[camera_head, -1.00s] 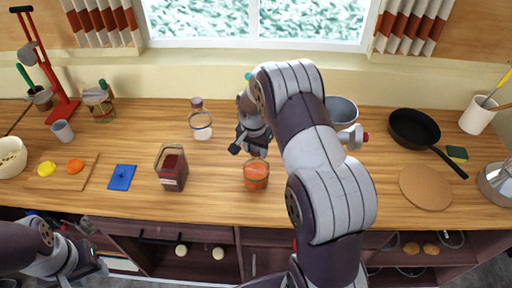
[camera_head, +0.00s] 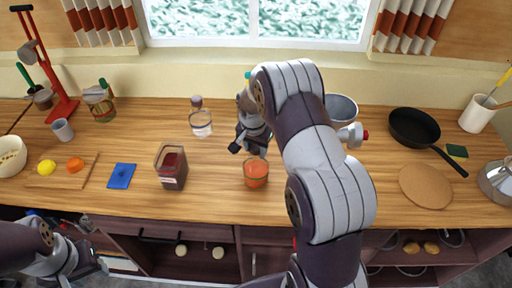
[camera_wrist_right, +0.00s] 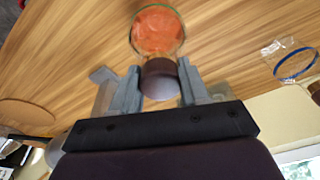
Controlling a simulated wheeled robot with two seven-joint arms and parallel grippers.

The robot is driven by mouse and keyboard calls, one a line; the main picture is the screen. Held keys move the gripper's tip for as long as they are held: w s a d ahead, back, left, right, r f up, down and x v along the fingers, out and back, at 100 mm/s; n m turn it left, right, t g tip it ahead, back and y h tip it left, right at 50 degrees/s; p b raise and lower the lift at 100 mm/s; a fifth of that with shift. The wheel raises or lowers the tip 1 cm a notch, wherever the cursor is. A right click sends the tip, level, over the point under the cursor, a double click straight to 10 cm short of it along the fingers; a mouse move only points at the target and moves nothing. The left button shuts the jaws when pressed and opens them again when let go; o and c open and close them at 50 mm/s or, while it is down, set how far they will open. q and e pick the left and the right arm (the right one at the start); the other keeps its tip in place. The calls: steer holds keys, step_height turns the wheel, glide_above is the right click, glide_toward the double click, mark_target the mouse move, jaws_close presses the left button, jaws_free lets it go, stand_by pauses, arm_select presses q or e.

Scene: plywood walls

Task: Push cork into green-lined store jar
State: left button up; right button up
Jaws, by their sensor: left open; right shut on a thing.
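The store jar with orange contents (camera_head: 256,174) stands on the counter; its rim line looks green in the right wrist view (camera_wrist_right: 158,32). My right gripper (camera_wrist_right: 158,84) is shut on a cork (camera_wrist_right: 159,80) with a dark brown top and a lighter tan lower part. The cork's tan end points toward the jar and overlaps its near edge in that view; I cannot tell whether they touch. In the head view my right gripper (camera_head: 249,148) is just behind the jar, and the cork is hidden. My left gripper (camera_head: 86,270) is open and empty, low at the counter's front left.
A clear jar with a blue line (camera_head: 201,125) stands behind and left, a dark-topped stopper (camera_head: 196,103) beyond it. A dark red filled container (camera_head: 172,168) stands left of the orange jar. A pan (camera_head: 414,128) and round cork mat (camera_head: 426,187) lie right. Front counter is mostly clear.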

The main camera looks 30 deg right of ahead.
arm_select(q)
steer(key=shift+f, duration=0.1)
arm_select(e)
steer(key=shift+s+a+f, duration=0.1)
steer(key=shift+s+f, duration=0.15)
steer(key=shift+f, duration=0.15)
steer(key=o, duration=1.1)
steer(key=shift+f, duration=0.1)
steer(key=shift+w, duration=0.35)
steer(key=o, duration=0.4)
steer(key=shift+c, duration=0.2)
steer(key=shift+o, duration=0.6)
arm_select(q)
steer(key=shift+w, duration=0.1)
arm_select(e)
steer(key=shift+s+r, duration=0.15)
steer(key=shift+r, duration=0.05)
